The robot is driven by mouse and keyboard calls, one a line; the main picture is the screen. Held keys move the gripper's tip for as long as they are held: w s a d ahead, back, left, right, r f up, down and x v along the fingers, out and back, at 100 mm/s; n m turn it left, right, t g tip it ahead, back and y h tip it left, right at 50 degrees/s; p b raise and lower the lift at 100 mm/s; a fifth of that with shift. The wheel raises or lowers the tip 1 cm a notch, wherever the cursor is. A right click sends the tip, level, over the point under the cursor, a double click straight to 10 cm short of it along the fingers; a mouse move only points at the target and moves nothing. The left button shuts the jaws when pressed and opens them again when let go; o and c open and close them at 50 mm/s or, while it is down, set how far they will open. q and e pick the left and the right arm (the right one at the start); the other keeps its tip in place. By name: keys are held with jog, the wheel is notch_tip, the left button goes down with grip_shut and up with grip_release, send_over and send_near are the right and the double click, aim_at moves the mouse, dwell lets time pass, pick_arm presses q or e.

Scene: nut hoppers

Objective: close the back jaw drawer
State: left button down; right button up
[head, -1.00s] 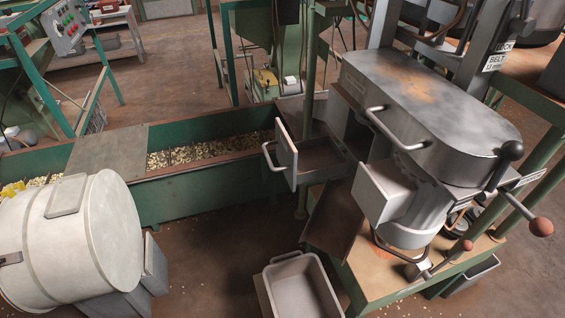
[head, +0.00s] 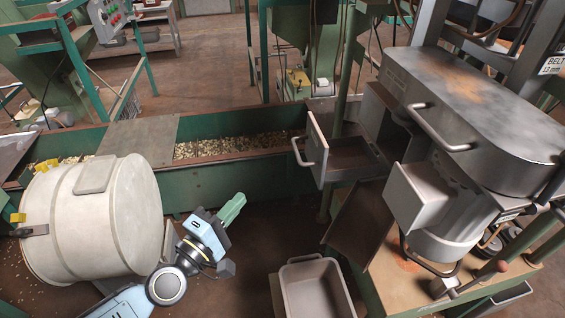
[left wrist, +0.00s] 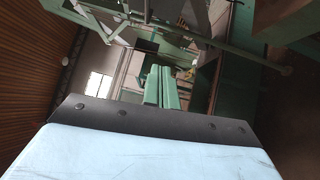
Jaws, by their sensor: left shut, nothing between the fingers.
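The back jaw drawer (head: 345,155) is pulled out from the back of the grey machine (head: 475,105), and its inside shows. Its front plate carries a curved handle (head: 302,153) facing left. My left gripper (head: 236,203) is low and left of the drawer, apart from it, with its green fingers pointing up and right. The fingers also show together in the left wrist view (left wrist: 162,88), shut with nothing between them. My right gripper is in neither view.
A green trough (head: 205,185) with nuts runs behind my left arm. A grey bin (head: 315,288) sits on the floor below the drawer. A second grey box-like part (head: 415,195) juts from the machine's front.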

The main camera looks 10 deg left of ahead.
pick_arm(q)
jog(key=w+d+r+p, duration=0.3)
jog(key=w+d+r, duration=0.1)
jog(key=w+d, duration=0.4)
jog(key=shift+w+r+n+h, duration=0.3)
jog(key=shift+w+r+n, duration=0.1)
jog(key=shift+w, duration=0.75)
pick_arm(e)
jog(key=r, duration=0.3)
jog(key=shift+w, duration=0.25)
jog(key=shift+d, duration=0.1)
